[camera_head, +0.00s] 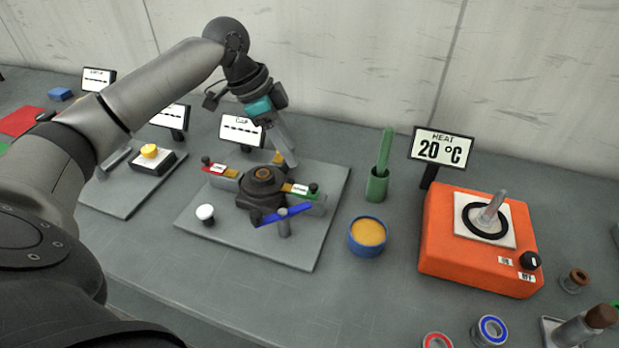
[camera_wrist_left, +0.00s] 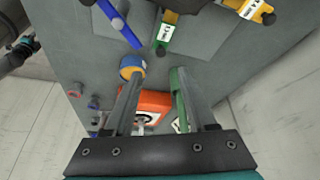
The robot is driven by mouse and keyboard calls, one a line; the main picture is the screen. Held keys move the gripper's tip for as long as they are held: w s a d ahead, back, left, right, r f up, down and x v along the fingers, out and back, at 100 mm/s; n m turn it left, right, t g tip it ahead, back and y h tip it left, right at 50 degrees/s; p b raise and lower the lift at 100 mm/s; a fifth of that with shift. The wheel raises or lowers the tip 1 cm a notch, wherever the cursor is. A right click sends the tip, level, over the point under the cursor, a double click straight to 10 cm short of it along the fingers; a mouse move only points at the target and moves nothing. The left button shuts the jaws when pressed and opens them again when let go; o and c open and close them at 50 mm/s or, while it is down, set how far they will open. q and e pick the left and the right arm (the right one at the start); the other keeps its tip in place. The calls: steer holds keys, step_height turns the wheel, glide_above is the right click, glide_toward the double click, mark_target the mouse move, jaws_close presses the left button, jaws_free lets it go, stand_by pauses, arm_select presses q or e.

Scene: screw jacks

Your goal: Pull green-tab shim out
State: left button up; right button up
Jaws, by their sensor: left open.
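The green-tab shim (camera_head: 302,190) sits on the right side of the dark screw jack (camera_head: 262,185), with a black knob at its outer end. In the left wrist view the green tab (camera_wrist_left: 166,32) is near the top, its knob pointing toward the fingers. My left gripper (camera_head: 288,152) is above and behind the shim in the head view. In the wrist view its two fingers (camera_wrist_left: 157,76) are apart with nothing held between them. A red-tab shim (camera_head: 217,168) sits on the jack's left side. My right gripper is not in view.
A blue bar handle (camera_head: 287,213) is in front of the jack on the grey plate (camera_head: 305,248). A green holder with a rod (camera_head: 377,185), a blue-rimmed bowl (camera_head: 367,238) and an orange heater (camera_head: 470,262) stand to the right. A display (camera_head: 241,131) stands behind the jack.

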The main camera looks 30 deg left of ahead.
mark_target(313, 185)
arm_select(q)
steer(key=b+x, duration=0.1)
steer(key=x, duration=0.9)
steer(key=shift+f, duration=0.1)
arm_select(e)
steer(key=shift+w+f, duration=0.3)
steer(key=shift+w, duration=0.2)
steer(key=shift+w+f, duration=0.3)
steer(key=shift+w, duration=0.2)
arm_select(q)
steer(key=shift+c, duration=0.2)
steer(key=shift+a, duration=0.1)
jaws_close()
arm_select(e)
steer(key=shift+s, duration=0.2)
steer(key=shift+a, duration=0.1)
